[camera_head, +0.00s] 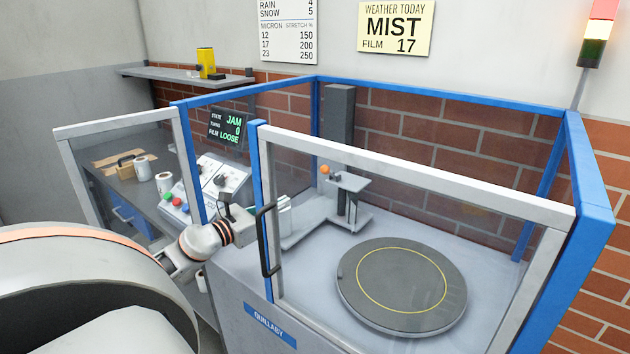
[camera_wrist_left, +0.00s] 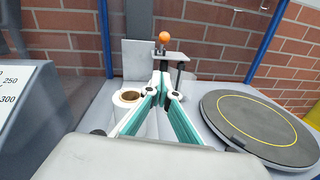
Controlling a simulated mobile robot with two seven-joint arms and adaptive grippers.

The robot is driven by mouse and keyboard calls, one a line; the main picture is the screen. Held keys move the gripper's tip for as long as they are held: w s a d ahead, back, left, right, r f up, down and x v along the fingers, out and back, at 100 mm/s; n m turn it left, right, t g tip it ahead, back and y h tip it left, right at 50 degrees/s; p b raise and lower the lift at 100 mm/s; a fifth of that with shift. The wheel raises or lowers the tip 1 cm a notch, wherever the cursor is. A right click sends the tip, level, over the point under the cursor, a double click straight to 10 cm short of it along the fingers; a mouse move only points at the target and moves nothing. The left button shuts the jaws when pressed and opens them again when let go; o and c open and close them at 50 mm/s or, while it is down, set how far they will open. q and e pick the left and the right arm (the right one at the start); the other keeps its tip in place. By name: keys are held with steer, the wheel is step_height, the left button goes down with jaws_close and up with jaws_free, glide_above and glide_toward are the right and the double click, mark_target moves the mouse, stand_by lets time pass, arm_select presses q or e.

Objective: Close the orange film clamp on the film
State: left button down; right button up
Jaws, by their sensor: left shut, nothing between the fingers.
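The film clamp's orange ball knob (camera_head: 324,169) sits on a small grey arm inside the blue-framed machine. In the left wrist view the orange knob (camera_wrist_left: 164,37) stands on a dark stem, just beyond my fingertips. My left gripper (camera_head: 286,203) reaches into the machine, partly behind the clear front panel, left of the knob. In the wrist view the left gripper (camera_wrist_left: 164,78) has its green-sided fingers together, empty and apart from the knob. A white roll with a brown core (camera_wrist_left: 129,96) stands left of the fingers. I cannot make out the film's loose end. My right gripper is not in view.
A round dark turntable (camera_head: 402,283) with a yellow ring lies empty to the right. A grey-framed clear panel with a black handle (camera_head: 266,240) stands beside my arm. A control panel (camera_head: 214,182) and a screen reading JAM, FILM LOOSE (camera_head: 227,128) are left.

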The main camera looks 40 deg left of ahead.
arm_select(q)
steer(key=w+r+p, duration=0.3)
steer(key=w, duration=0.9)
steer(key=shift+w+d+p, duration=0.2)
steer(key=shift+w+p, duration=0.15)
steer(key=shift+w, duration=0.05)
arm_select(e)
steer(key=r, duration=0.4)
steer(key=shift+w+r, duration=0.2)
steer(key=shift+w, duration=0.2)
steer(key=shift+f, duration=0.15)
arm_select(q)
steer(key=shift+w+a+r+b, duration=0.1)
steer(key=shift+r+b, duration=0.15)
steer(key=shift+b, duration=0.5)
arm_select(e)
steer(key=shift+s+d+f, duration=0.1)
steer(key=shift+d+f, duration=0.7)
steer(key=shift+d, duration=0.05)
